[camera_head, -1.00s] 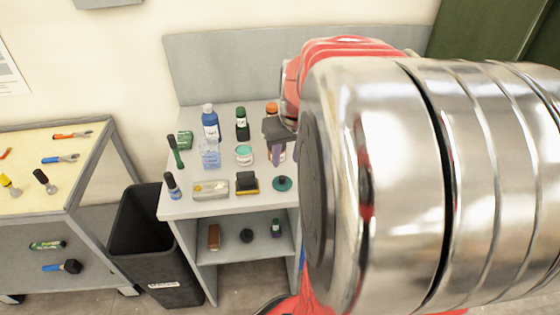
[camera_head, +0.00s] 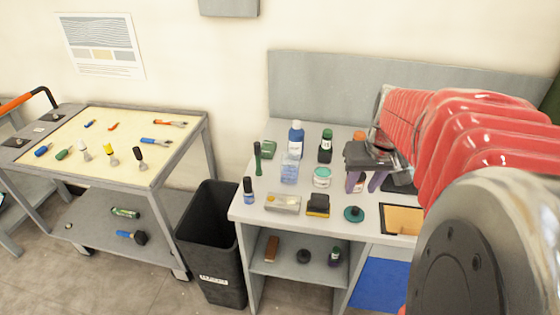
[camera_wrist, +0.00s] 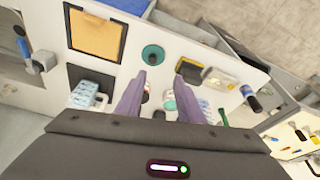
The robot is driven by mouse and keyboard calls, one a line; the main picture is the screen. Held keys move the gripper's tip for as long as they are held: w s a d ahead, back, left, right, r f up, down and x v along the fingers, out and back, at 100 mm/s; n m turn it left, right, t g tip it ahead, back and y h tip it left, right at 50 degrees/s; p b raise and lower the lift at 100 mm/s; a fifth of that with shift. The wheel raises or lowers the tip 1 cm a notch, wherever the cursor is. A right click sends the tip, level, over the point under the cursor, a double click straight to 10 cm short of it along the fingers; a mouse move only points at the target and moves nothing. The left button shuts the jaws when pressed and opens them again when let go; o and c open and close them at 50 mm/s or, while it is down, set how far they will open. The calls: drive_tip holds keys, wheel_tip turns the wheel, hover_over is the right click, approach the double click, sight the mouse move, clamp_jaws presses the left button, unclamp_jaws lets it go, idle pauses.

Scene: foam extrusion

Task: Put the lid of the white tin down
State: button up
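A small white tin (camera_head: 322,178) with a teal top stands on the grey bench, left of my gripper in the head view. I cannot tell whether the teal is a lid or the contents. A dark teal disc with a knob (camera_head: 354,213), like a lid, lies flat on the bench in front of the tin. It also shows in the wrist view (camera_wrist: 152,55), beyond my fingertips. My gripper (camera_head: 367,184) is above the bench, right of the tin. Its two purple fingers are apart in the wrist view (camera_wrist: 158,82), with no held thing visible between them.
Bottles, including a blue one (camera_head: 296,140) and a dark green one (camera_head: 326,147), stand behind the tin. A black-and-yellow block (camera_head: 318,205) and a grey case (camera_head: 283,203) lie at the front. A cork-coloured panel (camera_head: 403,220) is at right. A black bin (camera_head: 211,244) stands left.

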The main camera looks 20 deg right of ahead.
drive_tip(key=s+a+r+n+t, duration=0.1)
drive_tip(key=s+a, duration=0.1)
drive_tip(key=a, duration=0.6)
drive_tip(key=s+a+r+n, duration=0.1)
drive_tip(key=s+a+n, duration=0.1)
drive_tip(key=a, duration=0.6)
drive_tip(key=s+a+r+n+t+y, duration=0.1)
drive_tip(key=s+a, duration=0.2)
drive_tip(key=a, duration=0.5)
drive_tip(key=shift+r+t, duration=0.15)
drive_tip(key=shift+t, duration=0.15)
drive_tip(key=shift+s+d, duration=0.1)
drive_tip(key=shift+c, duration=0.5)
